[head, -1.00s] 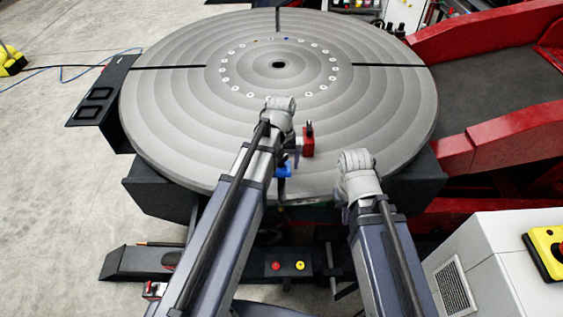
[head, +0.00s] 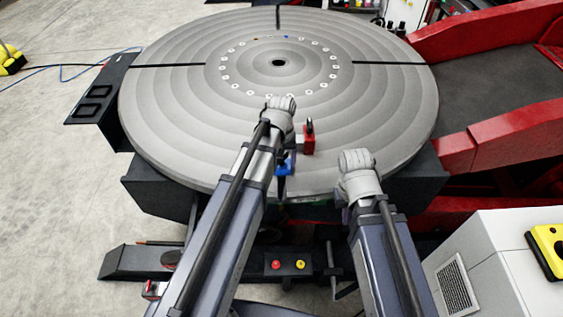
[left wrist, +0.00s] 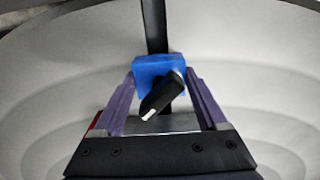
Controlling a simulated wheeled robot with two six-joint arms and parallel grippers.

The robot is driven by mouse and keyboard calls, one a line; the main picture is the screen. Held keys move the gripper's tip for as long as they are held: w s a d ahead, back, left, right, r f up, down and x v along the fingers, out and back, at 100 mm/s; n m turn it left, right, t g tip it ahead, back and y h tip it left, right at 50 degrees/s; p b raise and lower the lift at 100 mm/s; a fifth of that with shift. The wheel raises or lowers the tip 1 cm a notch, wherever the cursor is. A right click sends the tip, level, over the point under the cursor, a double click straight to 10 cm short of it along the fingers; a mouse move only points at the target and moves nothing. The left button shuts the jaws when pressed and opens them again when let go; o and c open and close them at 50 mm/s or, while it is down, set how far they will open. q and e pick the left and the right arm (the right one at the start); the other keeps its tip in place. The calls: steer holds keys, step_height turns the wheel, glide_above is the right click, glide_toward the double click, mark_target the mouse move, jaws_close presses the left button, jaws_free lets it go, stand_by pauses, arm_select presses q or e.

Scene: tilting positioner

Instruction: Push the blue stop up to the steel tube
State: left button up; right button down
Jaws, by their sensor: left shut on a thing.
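The blue stop (head: 283,166) stands near the front edge of the round grey turntable (head: 180,150). In the left wrist view the blue stop (left wrist: 150,67) sits between the two purple fingers of my left gripper (left wrist: 165,78), which is shut on it. A black lever (left wrist: 160,96) is on the stop. In the head view my left gripper (head: 288,157) is mostly hidden by its own wrist. My right gripper (head: 344,214) is near the turntable's front edge, largely hidden behind its arm, so its jaws cannot be read. I cannot make out the steel tube.
A red block (head: 309,143) with a dark upright handle stands on the turntable just right of my left gripper. A dark slot (left wrist: 153,25) runs beyond the stop. A panel with buttons (head: 288,265) is below the front edge. The turntable's left side is clear.

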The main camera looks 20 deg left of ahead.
arm_select(q)
jaws_close()
steer(key=shift+w+a, duration=0.15)
steer(key=shift+w, duration=0.3)
stand_by(0.3)
steer(key=shift+w+a, duration=0.2)
steer(key=shift+w, duration=0.5)
steer(key=shift+w+a, duration=0.2)
steer(key=shift+w, duration=0.45)
steer(key=shift+w+a, duration=0.15)
steer(key=shift+w, duration=0.4)
steer(key=shift+w+a, duration=0.1)
steer(key=shift+w, duration=0.25)
steer(key=shift+w, duration=0.1)
steer(key=o, duration=1.1)
jaws_free()
steer(key=shift+c, duration=0.2)
